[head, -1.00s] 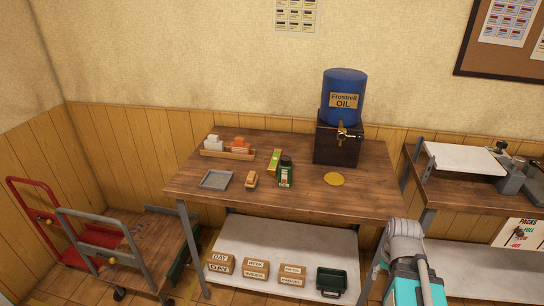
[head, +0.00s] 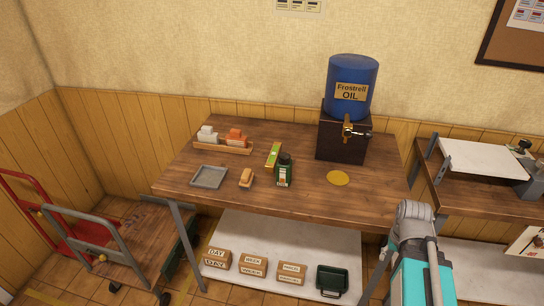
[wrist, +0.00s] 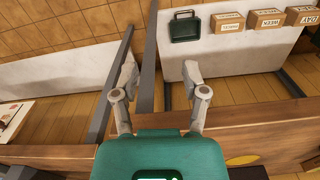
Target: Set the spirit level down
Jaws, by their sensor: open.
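The spirit level does not show in the wrist view, and the fingers are not visible in the head view.
A blue oil drum (head: 350,85) stands on a dark box at the table's back right, with a yellow disc (head: 338,178) in front. A grey tray (head: 209,177), a small orange-brown block (head: 246,177) and an orange-and-white rack (head: 222,148) stand left. Trolleys stand at far left.

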